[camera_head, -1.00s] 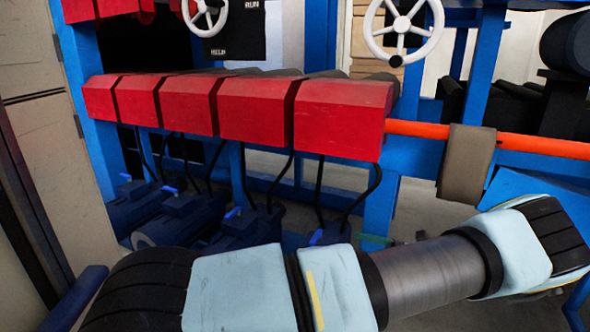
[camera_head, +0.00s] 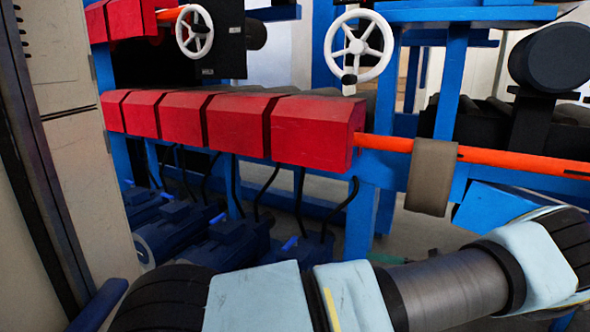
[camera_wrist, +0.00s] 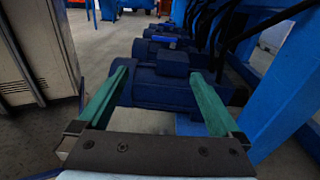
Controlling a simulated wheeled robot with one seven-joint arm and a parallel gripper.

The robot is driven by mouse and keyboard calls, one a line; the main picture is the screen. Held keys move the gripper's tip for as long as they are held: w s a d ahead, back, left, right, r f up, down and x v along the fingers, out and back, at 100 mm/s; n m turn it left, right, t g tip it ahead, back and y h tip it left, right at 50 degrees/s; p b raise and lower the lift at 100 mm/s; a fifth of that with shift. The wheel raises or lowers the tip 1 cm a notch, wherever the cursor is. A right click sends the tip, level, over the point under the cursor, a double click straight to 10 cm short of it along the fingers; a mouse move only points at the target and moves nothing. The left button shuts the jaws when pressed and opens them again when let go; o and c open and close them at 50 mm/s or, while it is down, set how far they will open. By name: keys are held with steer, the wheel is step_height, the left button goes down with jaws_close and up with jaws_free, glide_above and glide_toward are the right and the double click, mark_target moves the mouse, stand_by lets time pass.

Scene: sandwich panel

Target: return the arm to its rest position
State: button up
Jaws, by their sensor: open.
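My arm (camera_head: 440,287) stretches across the lower part of the head view, from the bottom left to the right edge. Its end leaves the picture at the right, so my gripper does not show there. In the wrist view my gripper (camera_wrist: 162,95) has two green fingers set wide apart, with nothing between them. Beyond the fingers is a dark blue motor (camera_wrist: 160,78) in a row of similar motors. I cannot tell how far the fingers are from it.
A blue frame carries a row of red boxes (camera_head: 312,132) and an orange bar (camera_head: 500,158) with a grey-brown sleeve (camera_head: 431,177). White handwheels (camera_head: 358,46) are above. A pale cabinet (camera_head: 80,150) stands close at the left. Floor shows left of the motors in the wrist view.

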steer(key=a+r+n+g+h, duration=0.3)
steer(key=a+n+g+h, duration=0.5)
steer(key=a, duration=0.8)
steer(key=s+a+r+n+t+h, duration=0.2)
steer(key=s+a+r+n+h, duration=0.7)
steer(key=r+n, duration=0.4)
step_height(320, 180, up, 26)
steer(key=a+y+p, duration=0.1)
steer(key=p, duration=2.6)
steer(key=shift+s+a+r+n+p, duration=0.15)
steer(key=shift+a+n+p, duration=0.1)
steer(key=shift+n+p, duration=0.15)
